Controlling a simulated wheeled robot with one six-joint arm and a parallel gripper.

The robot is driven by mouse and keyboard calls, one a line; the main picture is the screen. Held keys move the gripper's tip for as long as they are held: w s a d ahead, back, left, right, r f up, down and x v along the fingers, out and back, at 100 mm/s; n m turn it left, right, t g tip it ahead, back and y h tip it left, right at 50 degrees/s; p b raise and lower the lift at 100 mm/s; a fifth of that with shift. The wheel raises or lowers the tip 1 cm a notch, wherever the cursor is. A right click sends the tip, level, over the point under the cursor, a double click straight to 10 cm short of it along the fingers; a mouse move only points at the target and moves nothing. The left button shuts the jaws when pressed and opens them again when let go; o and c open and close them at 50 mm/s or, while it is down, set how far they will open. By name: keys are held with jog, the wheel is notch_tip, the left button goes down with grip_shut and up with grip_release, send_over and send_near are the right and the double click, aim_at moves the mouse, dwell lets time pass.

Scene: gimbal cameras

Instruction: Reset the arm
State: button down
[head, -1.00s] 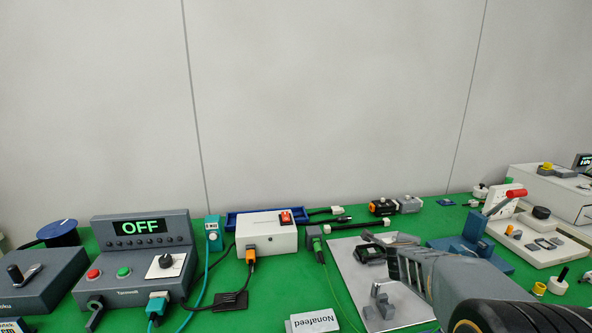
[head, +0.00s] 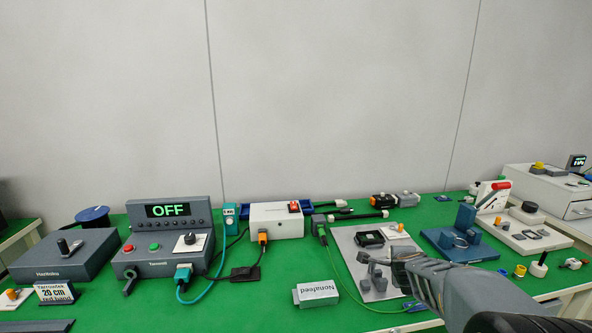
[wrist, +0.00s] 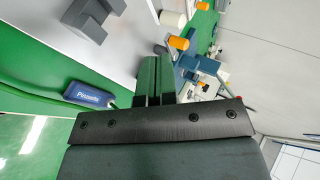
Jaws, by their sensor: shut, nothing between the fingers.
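My gripper (head: 396,256) reaches in from the lower right in the head view, above the right part of the grey plate (head: 346,237). Its fingers are shut with nothing between them. In the wrist view the two dark fingers of my gripper (wrist: 155,62) lie side by side. Grey blocks (head: 374,275) sit on the plate just left of my fingertips in the head view. A grey block (wrist: 92,18) also shows at the upper left of the wrist view.
A grey control box (head: 165,254) with an OFF display stands left. A blue fixture (head: 463,225) stands right of the plate. Cables cross the green table.

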jog(key=s+a+r+n+g+y+p, duration=0.2)
jog(key=s+a+n+g+y+p, duration=0.15)
jog(key=s+a+n, duration=0.3)
jog(key=s+a+r+n+g+y+p, duration=0.25)
jog(key=s+a+n+p, duration=0.2)
jog(key=s+n, duration=0.35)
jog(key=s+r+n+g+h+p, duration=0.1)
jog(key=s+r+n+h+p, duration=0.2)
jog(key=s+r, duration=0.6)
jog(key=n+p, duration=0.2)
jog(key=p, duration=0.1)
jog(key=shift+s+a+p, duration=0.2)
jog(key=shift+p, duration=0.2)
